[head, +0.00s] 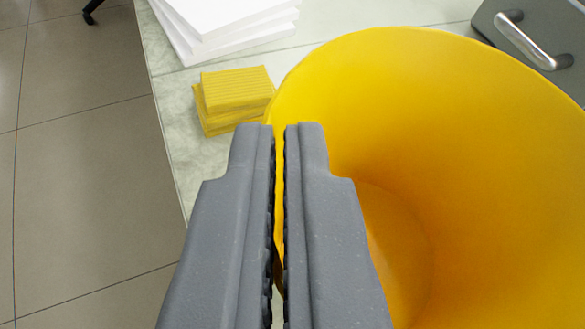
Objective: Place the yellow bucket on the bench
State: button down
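The yellow bucket (440,130) fills the right side of the view, its open mouth facing me, and looks empty inside. Its right and lower parts run out of the picture. My gripper (279,127) is shut on the bucket's left wall, one finger outside and one inside, with a thin yellow strip of wall between them. The pale marbled bench (172,95) lies beneath and behind the bucket. The bucket's underside is hidden, so I cannot tell whether it touches the bench.
A stack of yellow ribbed cloths or sponges (235,95) lies just left of the bucket. White sheets or boards (225,25) are stacked at the back. A grey case with a metal handle (530,40) stands at top right. Tiled floor (80,180) lies left of the bench edge.

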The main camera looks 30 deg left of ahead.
notch_tip(320, 180, down, 3)
jog(key=shift+f, duration=0.1)
dwell(0.3)
jog(key=c, duration=1.7)
grip_release()
jog(key=shift+f, duration=0.1)
jog(key=shift+v, duration=6.05)
